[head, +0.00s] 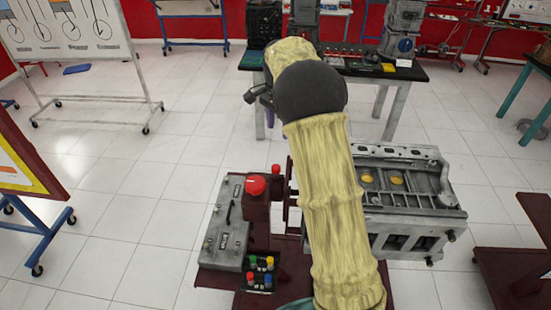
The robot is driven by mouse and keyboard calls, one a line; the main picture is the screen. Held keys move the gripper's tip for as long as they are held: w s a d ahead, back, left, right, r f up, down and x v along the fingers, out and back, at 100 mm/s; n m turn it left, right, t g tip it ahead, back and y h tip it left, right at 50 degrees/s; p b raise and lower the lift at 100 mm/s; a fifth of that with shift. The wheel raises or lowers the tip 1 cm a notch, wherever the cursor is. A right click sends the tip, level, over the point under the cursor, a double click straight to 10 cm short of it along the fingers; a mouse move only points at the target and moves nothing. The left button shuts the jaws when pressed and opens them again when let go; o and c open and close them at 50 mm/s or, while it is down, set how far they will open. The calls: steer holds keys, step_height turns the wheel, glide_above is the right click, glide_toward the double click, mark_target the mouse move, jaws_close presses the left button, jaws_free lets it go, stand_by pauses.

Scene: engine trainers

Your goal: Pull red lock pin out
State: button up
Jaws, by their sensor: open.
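An engine block (400,190) is mounted on a dark red stand (215,277). On the stand, left of my arm, is a large round red knob (255,185). I cannot tell for sure which of these is the lock pin. My sleeved arm rises across the middle of the view and covers the stand between the upright and the block.
A black-topped table (420,73) with engine parts stands behind. A whiteboard (72,28) is at the back left. The tiled floor left of the stand is clear.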

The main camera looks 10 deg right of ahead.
mark_target(276, 166)
steer(key=shift+w+a+r, duration=0.2)
steer(key=shift+w+r, duration=0.2)
step_height(276, 166, down, 17)
steer(key=p, duration=0.4)
steer(key=shift+f+p, duration=0.2)
steer(key=shift+p, duration=0.15)
steer(key=shift+c, duration=0.4)
